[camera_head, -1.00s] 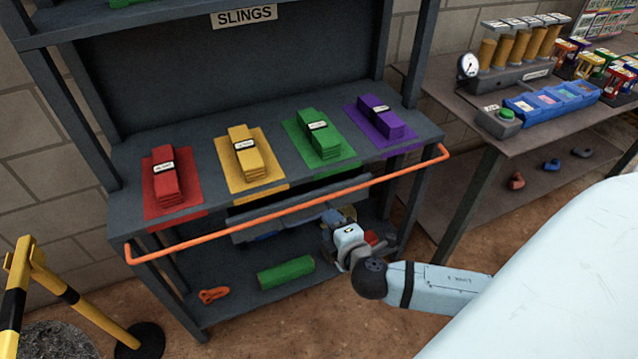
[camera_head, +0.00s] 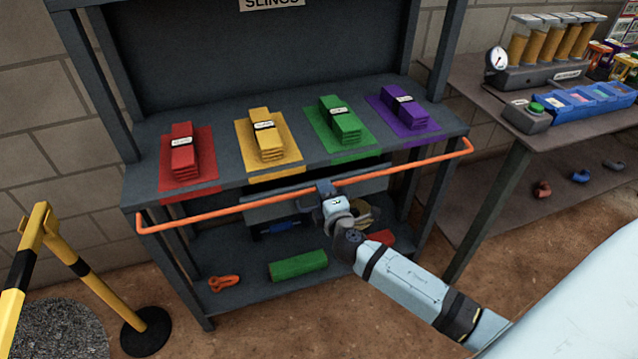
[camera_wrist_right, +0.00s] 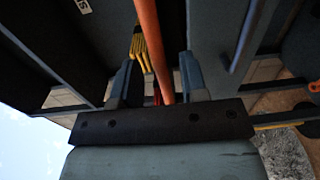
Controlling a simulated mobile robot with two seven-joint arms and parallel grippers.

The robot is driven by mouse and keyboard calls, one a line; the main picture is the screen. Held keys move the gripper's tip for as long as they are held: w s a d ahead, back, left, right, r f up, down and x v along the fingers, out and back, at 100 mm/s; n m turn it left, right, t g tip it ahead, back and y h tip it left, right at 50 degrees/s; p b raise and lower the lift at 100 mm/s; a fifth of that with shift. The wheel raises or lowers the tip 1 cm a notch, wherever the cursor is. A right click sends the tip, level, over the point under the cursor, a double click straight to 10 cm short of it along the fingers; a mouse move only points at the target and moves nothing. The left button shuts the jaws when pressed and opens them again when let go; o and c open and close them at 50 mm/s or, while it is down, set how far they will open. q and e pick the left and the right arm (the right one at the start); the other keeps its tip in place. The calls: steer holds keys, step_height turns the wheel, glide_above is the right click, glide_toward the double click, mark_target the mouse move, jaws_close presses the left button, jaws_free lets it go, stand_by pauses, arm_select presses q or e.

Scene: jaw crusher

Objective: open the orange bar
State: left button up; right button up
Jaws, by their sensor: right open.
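The orange bar (camera_head: 235,210) runs across the front of the dark shelf unit, just below the shelf with the slings. Its ends bend back to the unit at both sides. My right gripper (camera_head: 326,187) is at the middle of the bar. In the right wrist view the bar (camera_wrist_right: 148,40) passes between the two open blue fingers of the gripper (camera_wrist_right: 158,82), with a gap on each side. My left gripper is not in view.
Red (camera_head: 182,155), yellow (camera_head: 265,140), green (camera_head: 340,122) and purple (camera_head: 402,108) slings lie on the shelf above the bar. A green roll (camera_head: 298,265) and an orange shackle (camera_head: 223,283) lie on the lower shelf. A yellow-black barrier (camera_head: 38,240) stands left.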

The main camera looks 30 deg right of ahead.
steer(key=shift+x, duration=2)
